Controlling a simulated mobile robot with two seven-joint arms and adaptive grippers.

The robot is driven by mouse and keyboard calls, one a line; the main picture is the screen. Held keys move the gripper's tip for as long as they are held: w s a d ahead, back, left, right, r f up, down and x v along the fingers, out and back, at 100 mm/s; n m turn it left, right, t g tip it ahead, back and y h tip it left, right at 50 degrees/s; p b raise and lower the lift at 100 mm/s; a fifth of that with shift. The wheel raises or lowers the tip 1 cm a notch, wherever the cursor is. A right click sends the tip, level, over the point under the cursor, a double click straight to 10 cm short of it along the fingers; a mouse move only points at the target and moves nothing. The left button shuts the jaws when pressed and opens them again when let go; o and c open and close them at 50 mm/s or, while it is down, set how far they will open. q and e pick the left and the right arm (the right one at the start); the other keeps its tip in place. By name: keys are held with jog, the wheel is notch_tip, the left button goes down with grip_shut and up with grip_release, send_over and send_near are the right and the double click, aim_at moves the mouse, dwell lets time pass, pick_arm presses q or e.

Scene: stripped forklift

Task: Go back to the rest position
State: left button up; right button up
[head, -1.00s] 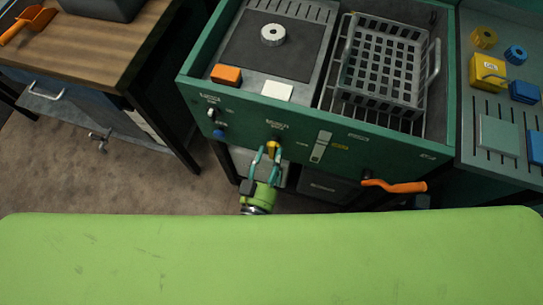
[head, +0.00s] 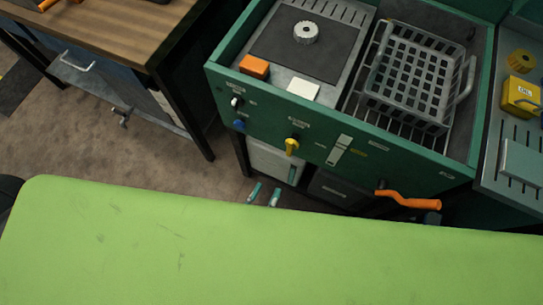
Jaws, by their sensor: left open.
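My left gripper (head: 264,194) shows only by its two teal fingertips, which stick up past the far edge of my green body panel. The fingertips are apart with nothing between them. They are below and clear of the yellow knob (head: 291,146) on the front of the green machine (head: 265,130). The rest of the left gripper and its arm are hidden behind the panel. My right gripper is not in view.
The machine carries a grey wire basket (head: 408,75), an orange block (head: 254,66) and a white gear (head: 306,32). An orange handle (head: 408,201) juts from its front. A wooden bench (head: 110,30) stands at left. Brown floor (head: 150,155) lies open between.

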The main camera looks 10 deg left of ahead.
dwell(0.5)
pick_arm(q)
jog(key=s+a+f+g+y, duration=0.1)
jog(key=s+a+f+g, duration=0.2)
jog(key=f, duration=0.7)
jog(key=a+f+g+y, duration=0.1)
jog(key=a+f+g, duration=0.25)
jog(key=f, duration=0.65)
jog(key=s+a+f+n+g+y, duration=0.1)
jog(key=s+a+f+g+y, duration=0.2)
jog(key=s+a+f+g, duration=0.6)
jog(key=s+a+f, duration=0.3)
jog(key=shift+a+f+g+y, duration=0.25)
jog(key=shift+f+g+y, duration=0.05)
jog(key=shift+g, duration=0.05)
